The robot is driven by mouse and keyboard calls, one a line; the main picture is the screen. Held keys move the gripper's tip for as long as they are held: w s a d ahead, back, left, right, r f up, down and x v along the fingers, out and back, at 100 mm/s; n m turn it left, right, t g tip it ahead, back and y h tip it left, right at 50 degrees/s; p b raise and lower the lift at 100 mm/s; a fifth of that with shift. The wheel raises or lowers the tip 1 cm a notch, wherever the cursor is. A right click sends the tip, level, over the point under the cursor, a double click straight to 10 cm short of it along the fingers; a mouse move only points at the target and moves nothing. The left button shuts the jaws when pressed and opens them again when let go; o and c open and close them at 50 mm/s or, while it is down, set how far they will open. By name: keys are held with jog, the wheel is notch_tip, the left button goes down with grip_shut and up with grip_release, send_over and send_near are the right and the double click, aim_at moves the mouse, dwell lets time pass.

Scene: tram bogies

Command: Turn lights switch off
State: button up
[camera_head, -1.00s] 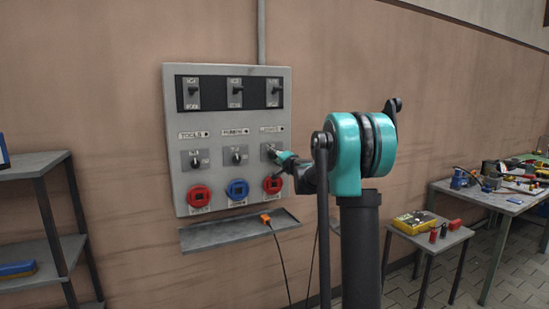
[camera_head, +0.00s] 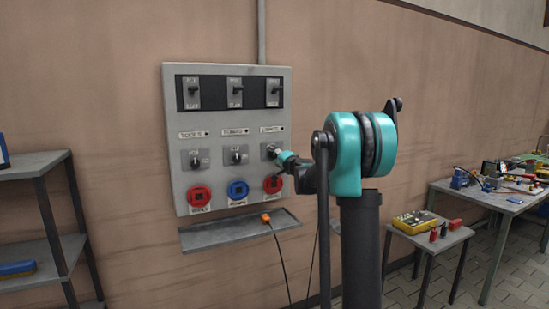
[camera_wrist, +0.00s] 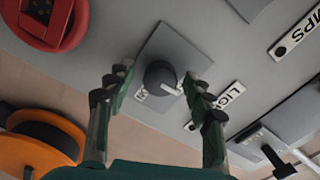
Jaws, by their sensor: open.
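The lights switch is a round dark knob (camera_wrist: 160,78) with a light pointer mark, on a square grey plate (camera_wrist: 182,55). A label partly reading "LIG" (camera_wrist: 231,94) is beside it in the wrist view. In the head view its plate (camera_head: 268,150) is the rightmost of three on the wall panel, partly hidden by my gripper (camera_head: 284,159). In the wrist view my gripper (camera_wrist: 159,80) is open, with one finger on each side of the knob and visible gaps between. Whether the fingertips reach past the knob's face is unclear.
The grey panel (camera_head: 227,122) also carries three breaker levers above, two other knobs, and red (camera_head: 199,196) and blue (camera_head: 238,190) sockets below. A narrow shelf (camera_head: 225,236) with an orange-ended cable juts out underneath. Shelving (camera_head: 33,167) stands left, cluttered tables (camera_head: 500,200) right.

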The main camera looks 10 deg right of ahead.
jog(key=v, duration=1.2)
jog(key=s+a+f+n+g, duration=0.4)
jog(key=s+f, duration=0.6)
jog(key=s, duration=0.1)
jog(key=s+a+f+n+g, duration=0.45)
jog(key=s+f, duration=0.45)
jog(key=s, duration=0.3)
jog(key=s+d+f+g+h, duration=0.2)
jog(key=s+d+f, duration=0.2)
jog(key=s+f, duration=0.3)
jog(key=s+d+f+n+g+h, duration=0.1)
jog(key=s+d+f, duration=0.4)
jog(key=s, duration=0.8)
notch_tip(320, 180, down, 3)
jog(key=g+h, duration=0.1)
jog(key=h, duration=0.1)
jog(key=shift+s+f+h, duration=0.2)
jog(key=shift+s+h, duration=0.1)
jog(key=shift+s, duration=0.1)
